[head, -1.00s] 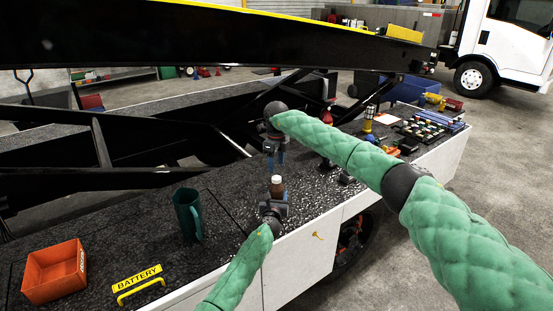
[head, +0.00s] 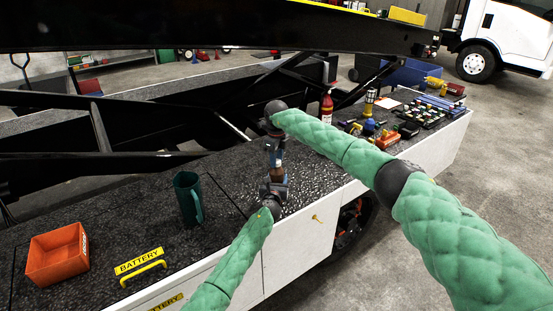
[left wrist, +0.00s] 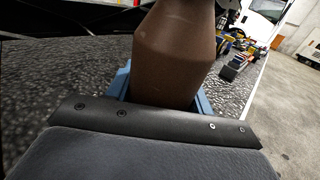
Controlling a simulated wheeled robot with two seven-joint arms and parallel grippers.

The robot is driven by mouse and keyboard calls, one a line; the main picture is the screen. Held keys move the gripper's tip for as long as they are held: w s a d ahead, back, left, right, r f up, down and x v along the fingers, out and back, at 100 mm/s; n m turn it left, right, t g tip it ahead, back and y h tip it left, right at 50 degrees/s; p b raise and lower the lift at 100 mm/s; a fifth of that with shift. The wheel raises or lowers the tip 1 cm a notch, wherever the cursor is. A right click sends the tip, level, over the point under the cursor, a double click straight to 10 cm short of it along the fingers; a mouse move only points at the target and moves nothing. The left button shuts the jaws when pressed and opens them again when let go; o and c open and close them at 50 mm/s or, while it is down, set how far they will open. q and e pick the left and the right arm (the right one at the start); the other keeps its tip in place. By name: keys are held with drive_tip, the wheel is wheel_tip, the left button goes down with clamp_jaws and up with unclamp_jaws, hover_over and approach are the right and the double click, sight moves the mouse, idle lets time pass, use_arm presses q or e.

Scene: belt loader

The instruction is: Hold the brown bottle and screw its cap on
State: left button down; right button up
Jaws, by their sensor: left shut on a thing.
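The brown bottle (head: 277,174) stands upright above the speckled black deck. It also fills the middle of the left wrist view (left wrist: 175,50). My left gripper (head: 274,188) is shut on the bottle, with its blue fingers on both sides of it in the left wrist view. My right gripper (head: 274,160) points down from above, right over the top of the bottle. The cap is hidden at the right gripper's fingertips, so I cannot tell whether those fingers touch it or how far apart they are.
A yellow handle (head: 143,273) lies near the front edge. Black loader beams pass behind.

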use_arm(q)
drive_tip(key=shift+s+f, duration=0.1)
drive_tip(key=shift+f, duration=0.15)
use_arm(e)
drive_tip(key=shift+c, duration=0.2)
drive_tip(key=o, duration=1.2)
drive_tip(key=shift+r, duration=0.1)
wheel_tip(320, 180, up, 12)
drive_tip(key=shift+s+f, duration=0.1)
use_arm(q)
drive_tip(key=c, duration=0.7)
unclamp_jaws()
drive_tip(key=shift+c, duration=0.2)
drive_tip(key=shift+o, duration=1.2)
use_arm(e)
drive_tip(key=shift+f, duration=0.1)
use_arm(q)
drive_tip(key=shift+r, duration=0.1)
